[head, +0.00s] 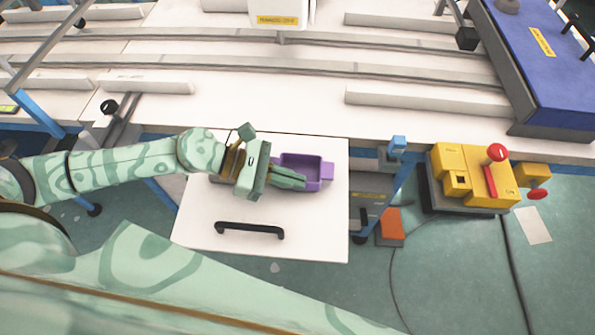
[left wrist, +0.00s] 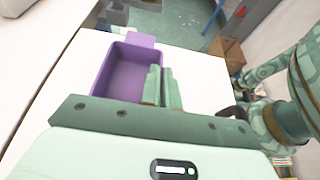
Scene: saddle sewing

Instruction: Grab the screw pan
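The screw pan (head: 312,184) is a purple open box with a small tab at one end. It sits on the white top of the small table and looks empty. It also shows in the left wrist view (left wrist: 103,80), left of the fingers. My left gripper (head: 290,181) reaches in from the left, over the near-left side of the pan. In the left wrist view its fingers (left wrist: 163,86) are close together at the pan's side wall and appear shut on it. The fingers hide part of that wall. My right gripper does not show.
The small white table (head: 310,225) has a black handle (head: 250,230) on its near part. A long white workbench (head: 250,100) with rails stands behind it. A yellow box with a red lever (head: 470,172) stands to the right. A cardboard box (left wrist: 228,48) shows in the left wrist view.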

